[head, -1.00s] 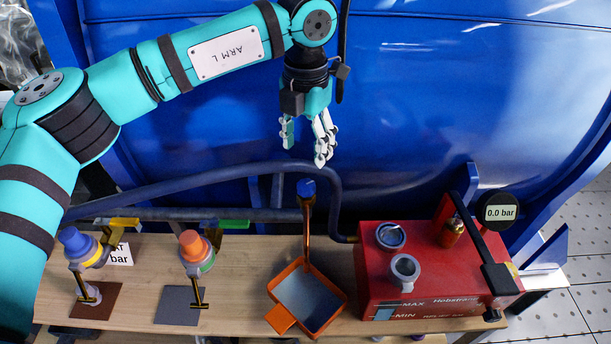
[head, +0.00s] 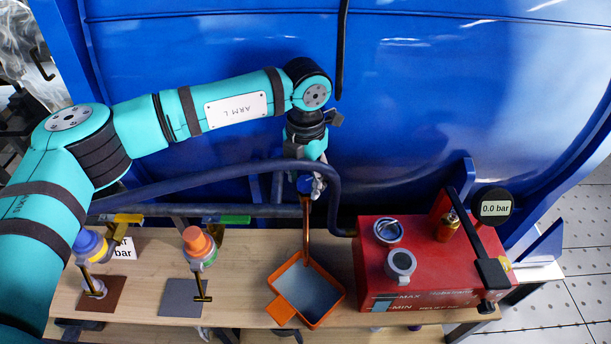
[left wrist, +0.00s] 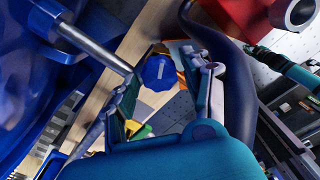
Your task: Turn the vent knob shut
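The blue vent knob (head: 304,185) tops a thin copper pipe above an orange-rimmed tray (head: 282,304). I cannot tell whether the left finger touches the knob. My right gripper is not in view.
A dark hose (head: 225,172) and a pipe run close behind the knob. A red pump box (head: 430,280) with a gauge reading 0.0 bar (head: 494,208) stands to the right. Blue-capped (head: 88,243) and orange-capped (head: 197,241) valves stand left. A large blue tank (head: 450,90) fills the back.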

